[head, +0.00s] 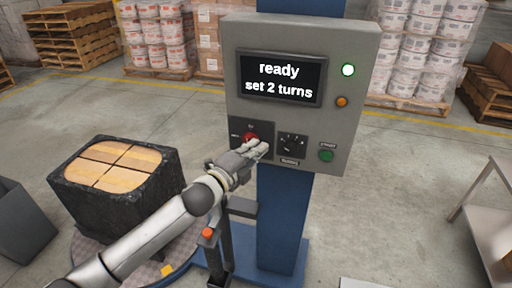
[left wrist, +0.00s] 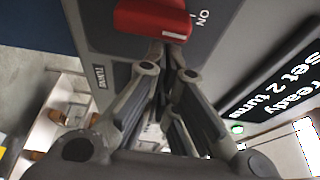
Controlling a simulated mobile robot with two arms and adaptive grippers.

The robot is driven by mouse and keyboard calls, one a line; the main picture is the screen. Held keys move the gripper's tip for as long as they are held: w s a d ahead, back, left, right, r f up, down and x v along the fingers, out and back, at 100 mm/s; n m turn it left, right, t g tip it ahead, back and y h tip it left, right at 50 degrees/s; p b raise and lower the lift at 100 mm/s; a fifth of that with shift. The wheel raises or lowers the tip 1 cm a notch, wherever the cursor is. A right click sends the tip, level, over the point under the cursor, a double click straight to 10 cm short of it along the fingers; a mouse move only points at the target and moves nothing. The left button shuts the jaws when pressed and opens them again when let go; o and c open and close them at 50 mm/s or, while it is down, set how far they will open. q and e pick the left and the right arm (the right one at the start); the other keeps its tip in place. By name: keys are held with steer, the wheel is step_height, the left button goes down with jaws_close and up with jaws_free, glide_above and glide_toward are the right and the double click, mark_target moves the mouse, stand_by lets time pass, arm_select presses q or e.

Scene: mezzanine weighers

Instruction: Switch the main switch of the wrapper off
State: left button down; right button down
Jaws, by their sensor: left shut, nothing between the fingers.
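The wrapper's grey control box (head: 231,60) stands on a blue column. Its red main switch (head: 249,136) is at the lower left of the face, partly hidden by my left gripper (head: 262,148). In the left wrist view the red switch handle (left wrist: 152,18) shows at the top, with a white mark at its end and the word ON beside it. My left gripper (left wrist: 168,62) is shut and empty, its fingertips close by the handle. I cannot tell whether they touch it. The screen (head: 279,80) reads "ready, set 2 turns". My right gripper is out of view.
A black dial (head: 292,142) and a green start button (head: 326,156) sit right of the switch. A green lamp (head: 348,70) is lit above an amber lamp (head: 342,101). A black-wrapped load (head: 115,190) stands on the turntable at left. A metal table (head: 492,220) is at right.

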arm_select(q)
steer(key=shift+a+r+n+t+b, duration=0.1)
steer(key=shift+r+n+t+b, duration=0.1)
steer(key=shift+n+b, duration=0.35)
steer(key=shift+a+r+n+t+b, duration=0.1)
steer(key=shift+n+t+b, duration=0.15)
steer(key=shift+n, duration=0.5)
steer(key=a+n+t+y+b, duration=0.1)
steer(key=n, duration=0.5)
steer(key=w+a+n+t+y+b, duration=0.1)
steer(key=n+t, duration=0.1)
steer(key=n, duration=0.4)
steer(key=a+r+n+t+y+b, duration=0.1)
steer(key=a+n+t, duration=0.1)
steer(key=n, duration=0.3)
steer(key=shift+w+n+y+b, duration=0.15)
steer(key=shift+n+y+b, duration=0.15)
steer(key=shift+n+b, duration=0.1)
steer(key=shift+a, duration=0.1)
